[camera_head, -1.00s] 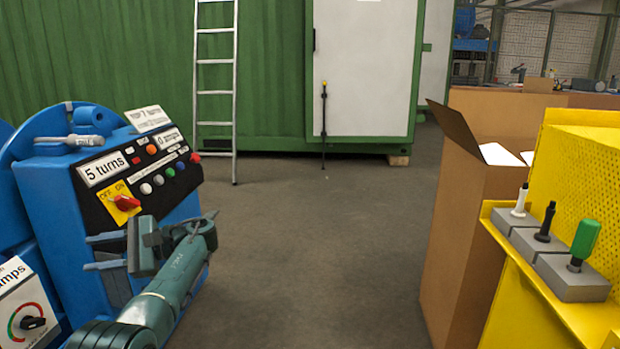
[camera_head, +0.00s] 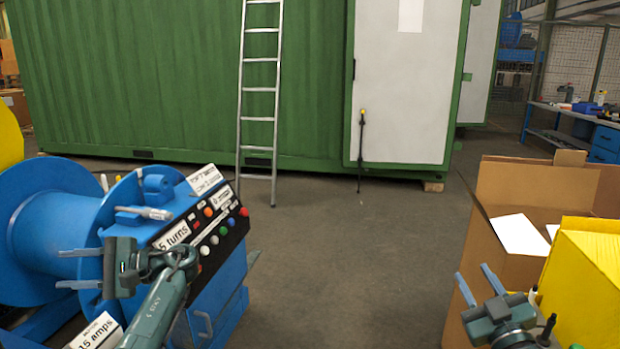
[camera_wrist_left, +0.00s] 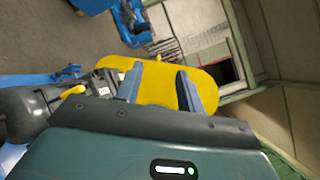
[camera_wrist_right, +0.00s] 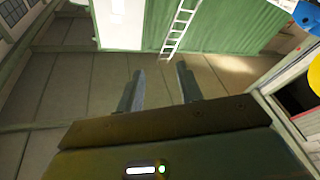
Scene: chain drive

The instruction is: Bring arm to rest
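My left gripper (camera_head: 78,268) is at the left of the head view, in front of the blue machine (camera_head: 150,200) with its black control panel. Its two fingers point left and stand apart with nothing between them. The left wrist view shows the same fingers (camera_wrist_left: 158,88) apart, with a yellow rounded thing (camera_wrist_left: 158,72) beyond them. My right gripper (camera_head: 476,288) is at the lower right, beside the cardboard box. Its fingers point up and are apart. The right wrist view shows them (camera_wrist_right: 160,88) apart and empty, with bare floor beyond.
A cardboard box (camera_head: 490,220) and a yellow cabinet (camera_head: 590,265) stand at the right. A blue spool (camera_head: 55,225) is at the left. A green container (camera_head: 190,80) with a ladder (camera_head: 259,95) stands behind. The floor (camera_head: 350,260) between is clear.

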